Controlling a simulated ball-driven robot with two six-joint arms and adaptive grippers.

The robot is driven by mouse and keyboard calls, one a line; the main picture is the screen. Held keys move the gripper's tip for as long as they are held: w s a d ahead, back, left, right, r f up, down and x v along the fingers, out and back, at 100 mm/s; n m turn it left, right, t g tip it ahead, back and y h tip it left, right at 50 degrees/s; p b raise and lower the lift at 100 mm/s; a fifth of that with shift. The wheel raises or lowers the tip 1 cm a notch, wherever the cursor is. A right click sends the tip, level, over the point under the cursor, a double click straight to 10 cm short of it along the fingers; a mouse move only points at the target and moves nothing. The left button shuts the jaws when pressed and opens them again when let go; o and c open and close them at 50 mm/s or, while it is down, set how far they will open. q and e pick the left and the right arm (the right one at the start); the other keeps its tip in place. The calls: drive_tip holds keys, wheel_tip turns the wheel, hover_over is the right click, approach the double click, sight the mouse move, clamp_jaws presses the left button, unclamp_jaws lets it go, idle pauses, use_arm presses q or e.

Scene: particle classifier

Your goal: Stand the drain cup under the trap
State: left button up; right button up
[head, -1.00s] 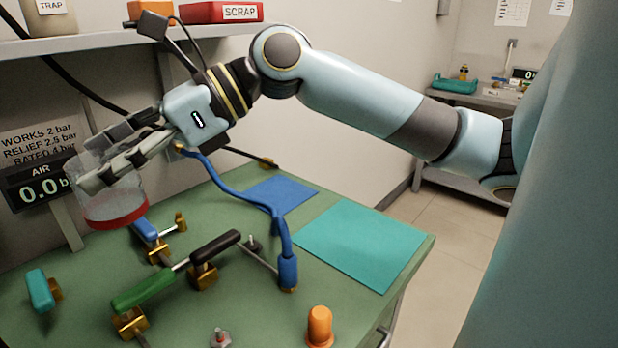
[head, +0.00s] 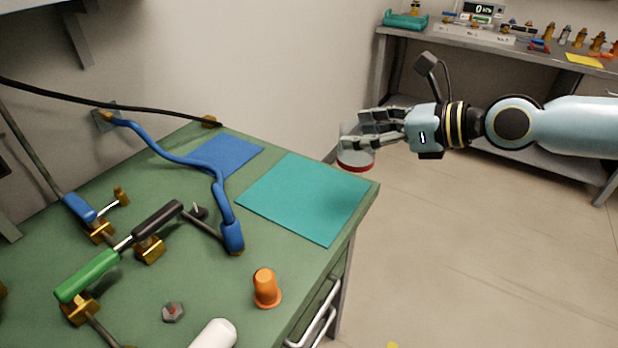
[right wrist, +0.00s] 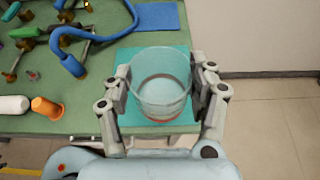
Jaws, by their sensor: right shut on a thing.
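The drain cup (head: 355,159) is a clear cup with a red band at its base. My right gripper (head: 362,140) is shut on it and holds it upright in the air, just beyond the right edge of the green bench in the head view. In the right wrist view the cup (right wrist: 160,88) sits between both fingers of the gripper (right wrist: 160,95), with the teal mat behind it. The trap cannot be made out for certain in the current views. My left gripper is not in view.
The green bench (head: 190,285) carries a teal mat (head: 305,200), a blue mat (head: 228,153), a blue hose (head: 190,160), green-handled valve (head: 88,275), orange cap (head: 266,287) and white cylinder (head: 214,336). A second bench (head: 500,38) with small fittings stands at the back right. Open floor lies between.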

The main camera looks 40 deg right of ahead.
drive_tip(key=w+a+f+b, duration=0.2)
drive_tip(key=f, duration=0.1)
drive_tip(key=w+a+f+b, duration=0.2)
drive_tip(key=w+f, duration=0.1)
drive_tip(key=w+a+f+b, duration=0.2)
drive_tip(key=f+b, duration=0.1)
drive_tip(key=f, duration=0.1)
drive_tip(key=shift+w, duration=0.4)
drive_tip(key=shift+r, duration=0.1)
drive_tip(key=o, duration=1.3)
drive_tip(key=shift+c, duration=0.2)
